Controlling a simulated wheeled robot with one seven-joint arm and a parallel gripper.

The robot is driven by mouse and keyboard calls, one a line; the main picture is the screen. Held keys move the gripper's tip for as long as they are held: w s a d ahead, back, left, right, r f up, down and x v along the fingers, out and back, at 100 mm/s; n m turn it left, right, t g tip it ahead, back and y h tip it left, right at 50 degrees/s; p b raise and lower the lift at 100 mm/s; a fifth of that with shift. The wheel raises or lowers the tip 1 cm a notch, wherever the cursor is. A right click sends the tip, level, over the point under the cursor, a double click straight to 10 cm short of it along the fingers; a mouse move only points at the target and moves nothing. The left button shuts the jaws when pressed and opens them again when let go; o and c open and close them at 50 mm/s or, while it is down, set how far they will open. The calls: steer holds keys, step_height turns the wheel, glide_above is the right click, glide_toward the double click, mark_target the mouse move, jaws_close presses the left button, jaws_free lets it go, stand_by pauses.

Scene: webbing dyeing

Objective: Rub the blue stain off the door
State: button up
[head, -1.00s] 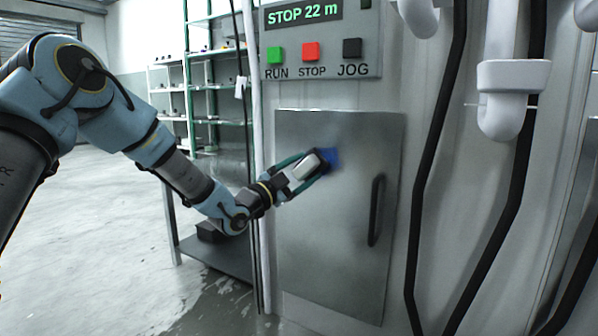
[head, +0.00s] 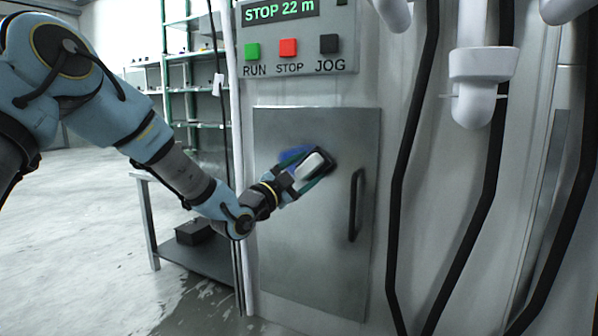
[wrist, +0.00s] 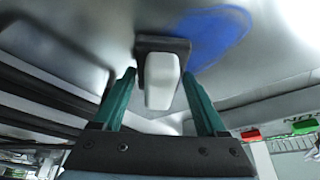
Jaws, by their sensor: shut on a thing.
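The blue stain (head: 290,154) is on the upper part of the grey metal door (head: 310,250). It also shows in the wrist view (wrist: 222,36), beside and behind the pad. My gripper (head: 303,174) is shut on a rubbing pad with a white grip (head: 310,165) and a dark base. In the wrist view the white grip (wrist: 160,80) sits between the teal fingers and the dark base (wrist: 150,45) lies at the door's surface. The pad covers the stain's lower right part in the head view. How much stain lies under it is hidden.
A black door handle (head: 355,205) stands out to the right of the pad. A control panel (head: 295,40) with green, red and black buttons is above the door. Black hoses (head: 410,160) and white pipes (head: 482,85) are to the right. A low bench (head: 205,255) stands left.

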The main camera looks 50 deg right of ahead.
mark_target(294, 150)
steer(key=shift+s+d, duration=0.15)
steer(key=shift+s, duration=0.55)
steer(key=shift+d+b, duration=0.15)
steer(key=shift+b, duration=0.2)
